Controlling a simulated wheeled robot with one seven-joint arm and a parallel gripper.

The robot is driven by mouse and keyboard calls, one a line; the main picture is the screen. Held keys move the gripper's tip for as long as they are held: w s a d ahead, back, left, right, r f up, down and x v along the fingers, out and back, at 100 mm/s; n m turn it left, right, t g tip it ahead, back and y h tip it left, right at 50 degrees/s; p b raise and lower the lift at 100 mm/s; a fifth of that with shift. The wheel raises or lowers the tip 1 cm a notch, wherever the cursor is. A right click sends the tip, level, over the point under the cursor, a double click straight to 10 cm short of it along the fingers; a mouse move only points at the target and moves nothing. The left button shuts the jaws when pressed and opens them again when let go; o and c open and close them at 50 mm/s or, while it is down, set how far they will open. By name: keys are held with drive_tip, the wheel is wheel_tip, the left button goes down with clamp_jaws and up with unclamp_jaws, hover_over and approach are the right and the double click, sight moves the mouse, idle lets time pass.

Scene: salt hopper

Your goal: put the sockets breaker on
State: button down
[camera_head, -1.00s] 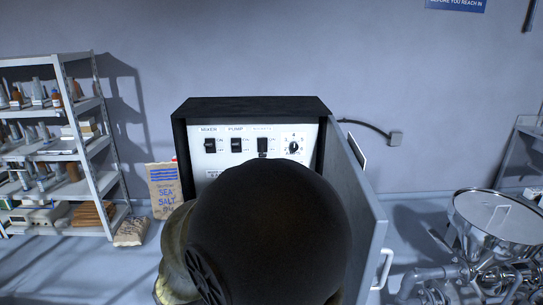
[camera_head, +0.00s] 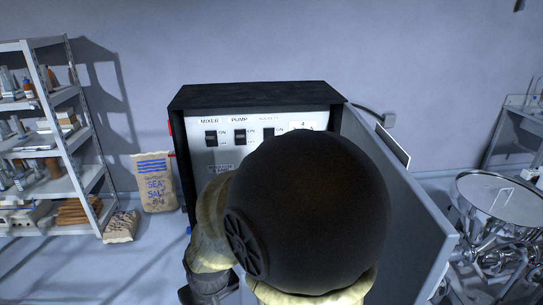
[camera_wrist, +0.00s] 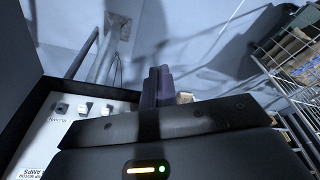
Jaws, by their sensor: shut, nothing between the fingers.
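The grey panel (camera_head: 222,157) stands inside an open black cabinet (camera_head: 255,94) in the head view. A mixer breaker (camera_head: 211,138) and a pump breaker (camera_head: 240,136) sit in its top row. A third breaker (camera_head: 269,134), its label too blurred to read surely, is partly covered by my arm; I cannot tell its position. In the wrist view my gripper (camera_wrist: 158,86) has its fingers together and empty, pointing at open room beside the panel, apart from the switches (camera_wrist: 85,108). My arm hides the gripper in the head view.
The cabinet door (camera_head: 405,200) stands open to the right. A sea salt sack (camera_head: 156,183) and a shelf rack (camera_head: 88,130) are at left. A steel hopper (camera_head: 505,200) is at right. A wire rack (camera_wrist: 290,90) shows in the wrist view.

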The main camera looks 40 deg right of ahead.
drive_tip(key=w+d+f+n+t+h+b, duration=0.2)
drive_tip(key=w+d+f+n+t+h, duration=0.3)
drive_tip(key=w+d, duration=0.75)
drive_tip(key=w+d+n+h+b, duration=0.1)
drive_tip(key=w+d+n+h, duration=0.15)
drive_tip(key=d, duration=0.65)
drive_tip(key=w+d+n+h+b, duration=0.15)
drive_tip(key=d+n, duration=0.25)
drive_tip(key=d, duration=0.5)
drive_tip(key=w+d+r+n+t+b, duration=0.1)
drive_tip(key=w+d+r+n+t, duration=0.1)
drive_tip(key=n, duration=0.7)
drive_tip(key=w+d+r+n+t+h+b, duration=0.1)
drive_tip(key=w+d+r+n+t, duration=0.2)
drive_tip(key=r+n+t, duration=0.4)
drive_tip(key=shift+w+r+n, duration=0.45)
drive_tip(key=shift+r+n, duration=0.25)
drive_tip(key=shift+n, duration=0.45)
